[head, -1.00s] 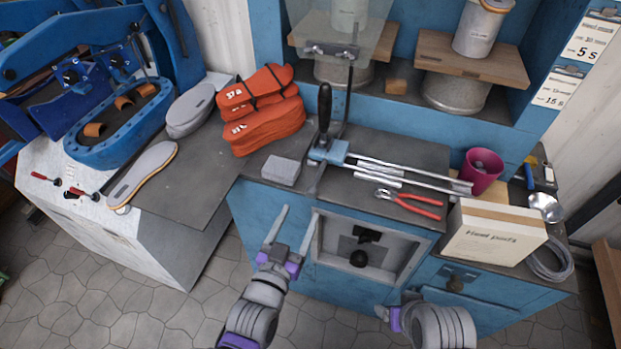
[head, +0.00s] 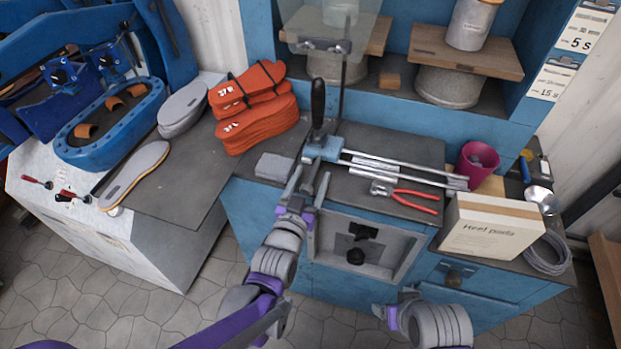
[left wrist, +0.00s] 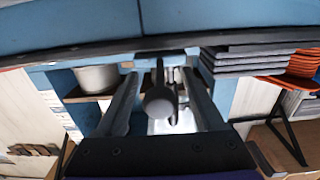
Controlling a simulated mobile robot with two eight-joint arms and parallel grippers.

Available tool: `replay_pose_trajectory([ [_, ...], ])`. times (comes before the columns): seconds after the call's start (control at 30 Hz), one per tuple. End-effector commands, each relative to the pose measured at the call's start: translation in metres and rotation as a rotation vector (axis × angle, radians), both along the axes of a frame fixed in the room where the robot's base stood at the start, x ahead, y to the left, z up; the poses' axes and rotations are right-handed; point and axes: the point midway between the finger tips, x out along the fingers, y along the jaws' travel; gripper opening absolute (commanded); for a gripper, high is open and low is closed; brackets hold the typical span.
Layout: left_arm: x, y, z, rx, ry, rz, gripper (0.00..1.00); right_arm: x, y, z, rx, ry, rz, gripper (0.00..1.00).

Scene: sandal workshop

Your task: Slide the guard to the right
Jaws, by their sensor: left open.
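The guard is a clear panel (head: 322,32) on a thin upright post (head: 343,90). A blue sliding block (head: 322,149) with a black upright handle (head: 318,104) stands at the left end of two metal rails (head: 410,171). My left gripper (head: 308,184) is open and empty, just in front of and below the block. In the left wrist view, a dark rounded handle end (left wrist: 160,103) shows between my open fingers (left wrist: 160,98), with gaps on both sides. My right gripper (head: 386,311) is low in the head view; its jaws are unclear.
A grey block (head: 274,167) lies left of the sliding block. Red-handled pliers (head: 407,196) lie in front of the rails. A magenta cup (head: 478,164) and a heel pads box (head: 490,228) stand at the rails' right end. Orange soles (head: 257,120) are stacked behind left.

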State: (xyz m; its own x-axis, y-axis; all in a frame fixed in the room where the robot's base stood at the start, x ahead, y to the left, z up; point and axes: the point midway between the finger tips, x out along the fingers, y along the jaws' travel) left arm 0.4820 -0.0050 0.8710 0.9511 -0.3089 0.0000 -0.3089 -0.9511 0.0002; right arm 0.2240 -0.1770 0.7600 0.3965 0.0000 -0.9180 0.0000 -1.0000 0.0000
Motion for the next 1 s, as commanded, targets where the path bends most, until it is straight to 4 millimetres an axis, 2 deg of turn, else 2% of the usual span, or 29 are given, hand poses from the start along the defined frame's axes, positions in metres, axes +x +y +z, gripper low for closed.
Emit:
replay_pose_trajectory([
  [0.17,-0.0003,0.0001,0.0001,0.000,0.000,0.000,0.67,0.0000,0.0000,0.0001,0.000,0.000,0.000,0.76],
  [0.53,-0.0005,0.0002,0.0000,0.000,0.000,0.000,0.01,0.0000,0.0000,0.0001,0.000,0.000,0.000,0.76],
  [1.0,-0.0006,0.0002,0.0000,0.000,0.000,0.000,0.00,0.0000,0.0000,0.0000,0.000,0.000,0.000,0.76],
])
